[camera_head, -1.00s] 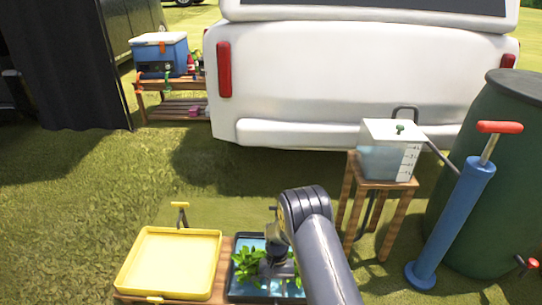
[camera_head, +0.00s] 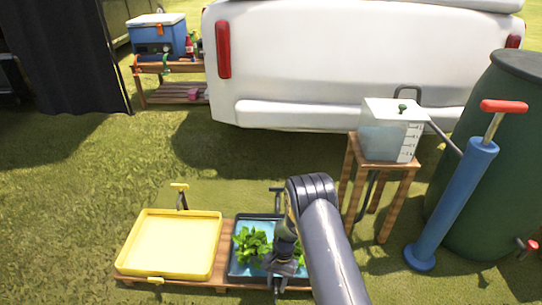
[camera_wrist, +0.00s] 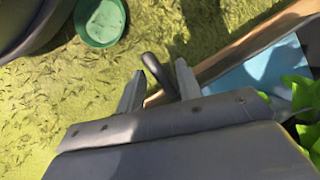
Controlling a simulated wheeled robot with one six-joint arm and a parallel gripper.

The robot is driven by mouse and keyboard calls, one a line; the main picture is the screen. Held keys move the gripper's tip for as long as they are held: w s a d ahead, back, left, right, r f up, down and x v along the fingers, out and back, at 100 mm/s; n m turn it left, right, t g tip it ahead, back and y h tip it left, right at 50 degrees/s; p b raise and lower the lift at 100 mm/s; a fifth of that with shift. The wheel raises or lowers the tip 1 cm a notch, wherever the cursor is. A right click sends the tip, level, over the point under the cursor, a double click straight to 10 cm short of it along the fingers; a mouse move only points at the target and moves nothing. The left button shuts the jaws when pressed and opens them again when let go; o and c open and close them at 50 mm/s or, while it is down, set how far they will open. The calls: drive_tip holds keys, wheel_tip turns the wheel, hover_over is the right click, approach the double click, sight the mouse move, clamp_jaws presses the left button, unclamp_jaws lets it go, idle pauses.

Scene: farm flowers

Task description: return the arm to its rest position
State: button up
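My gripper (camera_head: 280,275) hangs at the front of the blue-lined dark tray (camera_head: 240,272), on the near right side of the green leafy plants (camera_head: 251,246). In the wrist view its two fingers (camera_wrist: 158,84) are apart, so it is open. A dark bar, seemingly the tray's handle (camera_wrist: 156,68), shows between and beyond the fingers; I cannot tell whether they touch it. My arm comes down from the bottom right of the head view and hides part of the tray's right side. No rest position is marked in view.
A yellow tray (camera_head: 172,246) stands left of the dark tray. To the right are a wooden stand (camera_head: 356,178) with a clear water tank (camera_head: 388,135), a blue pump (camera_head: 452,205) and a green barrel (camera_head: 500,150). A white vehicle (camera_head: 350,70) is behind. Grass on the left is clear.

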drive_tip(key=m, duration=0.2)
drive_tip(key=m+y+p, duration=0.1)
drive_tip(key=shift+s+d+r+m+t, duration=0.1)
drive_tip(key=shift+r+m+t, duration=0.05)
drive_tip(key=shift+m+t, duration=0.2)
drive_tip(key=shift+m+y+p, duration=0.3)
drive_tip(key=shift+m+p, duration=0.1)
drive_tip(key=shift+m, duration=0.15)
